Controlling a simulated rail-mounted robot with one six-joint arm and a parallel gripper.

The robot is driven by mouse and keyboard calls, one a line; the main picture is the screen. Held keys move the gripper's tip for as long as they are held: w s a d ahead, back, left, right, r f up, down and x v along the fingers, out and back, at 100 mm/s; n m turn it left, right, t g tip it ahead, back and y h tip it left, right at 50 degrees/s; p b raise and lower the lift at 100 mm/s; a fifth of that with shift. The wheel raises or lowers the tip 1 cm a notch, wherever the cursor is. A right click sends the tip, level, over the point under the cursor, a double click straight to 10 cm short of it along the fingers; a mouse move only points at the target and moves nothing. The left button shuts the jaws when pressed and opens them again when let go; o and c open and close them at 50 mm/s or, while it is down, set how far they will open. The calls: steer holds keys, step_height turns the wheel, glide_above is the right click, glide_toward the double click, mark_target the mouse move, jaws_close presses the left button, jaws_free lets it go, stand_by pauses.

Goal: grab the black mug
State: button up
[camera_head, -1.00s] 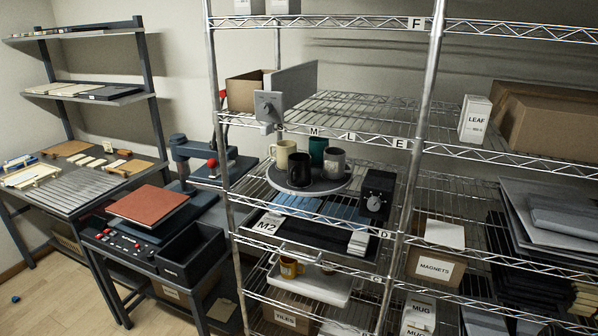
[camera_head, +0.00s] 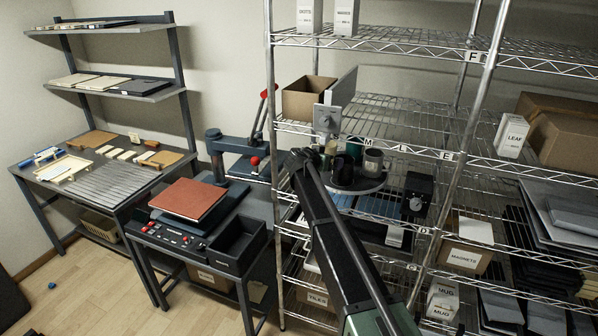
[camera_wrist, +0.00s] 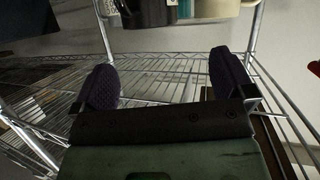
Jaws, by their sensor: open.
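In the wrist view, a black shape at the top edge (camera_wrist: 146,12) appears to be this mug, cut off by the frame. My gripper (camera_wrist: 166,80) is open, its two dark purple pads wide apart with nothing between them. In the head view my arm reaches up to just left of the turntable, and its dark end partly covers the mugs. A grey mug (camera_head: 373,161) and a teal mug (camera_head: 354,149) stand beside and behind the black mug.
A grey box with a knob (camera_head: 326,119) and a cardboard box (camera_head: 304,101) sit on the shelf above. A black device with a dial (camera_head: 418,193) stands right of the turntable. Wire shelves and metal posts (camera_head: 470,90) surround the mugs closely.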

steer(key=d, duration=0.2)
steer(key=b, duration=0.5)
glide_toward(348, 159)
steer(key=shift+m, duration=0.4)
steer(key=x, duration=0.6)
steer(key=shift+w+d+f, duration=0.1)
steer(key=shift+f, duration=0.15)
steer(key=shift+r+p, duration=0.15)
steer(key=shift+p, duration=0.2)
steer(key=c, duration=1.3)
